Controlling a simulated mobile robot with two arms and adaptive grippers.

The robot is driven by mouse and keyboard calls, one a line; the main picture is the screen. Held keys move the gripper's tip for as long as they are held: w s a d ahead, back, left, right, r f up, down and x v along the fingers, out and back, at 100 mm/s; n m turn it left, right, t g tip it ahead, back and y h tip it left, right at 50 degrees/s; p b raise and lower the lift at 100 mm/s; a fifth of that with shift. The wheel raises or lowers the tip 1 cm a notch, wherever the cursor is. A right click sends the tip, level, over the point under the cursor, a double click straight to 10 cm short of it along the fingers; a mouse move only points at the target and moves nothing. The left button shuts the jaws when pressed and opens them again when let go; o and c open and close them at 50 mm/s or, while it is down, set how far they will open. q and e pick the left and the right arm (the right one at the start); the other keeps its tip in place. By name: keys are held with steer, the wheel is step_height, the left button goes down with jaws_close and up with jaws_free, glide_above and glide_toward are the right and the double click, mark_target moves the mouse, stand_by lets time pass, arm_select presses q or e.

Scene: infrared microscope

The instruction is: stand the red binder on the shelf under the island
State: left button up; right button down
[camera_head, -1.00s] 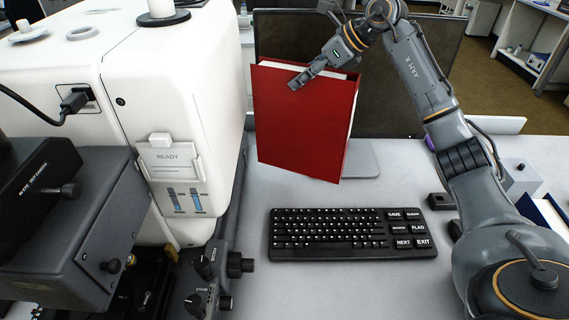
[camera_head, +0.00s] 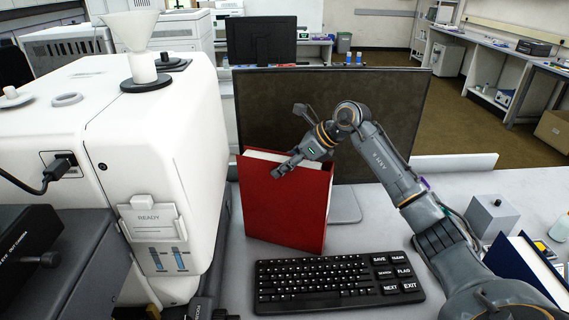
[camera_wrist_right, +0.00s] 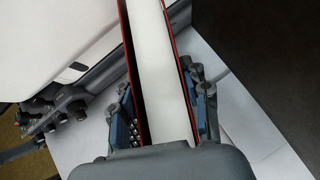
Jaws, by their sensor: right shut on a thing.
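The red binder (camera_head: 285,205) is upright in the head view, between the white microscope and the dark monitor, behind the keyboard. My right gripper (camera_head: 287,166) is shut on its top edge. In the right wrist view the binder (camera_wrist_right: 163,75) runs between the two fingers of my right gripper (camera_wrist_right: 165,125), its white pages facing the camera. I cannot tell whether the binder's lower edge touches the table. My left gripper is not in view. I cannot make out the shelf under the island.
The microscope (camera_head: 150,130) stands close on the left of the binder. The monitor (camera_head: 400,110) is behind it, and the keyboard (camera_head: 335,282) is in front. A blue binder (camera_head: 525,268) and a grey box (camera_head: 492,215) are at the right. A brown floor shows beyond.

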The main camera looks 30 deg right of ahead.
steer(key=c, duration=0.7)
jaws_free()
steer(key=shift+o, duration=0.2)
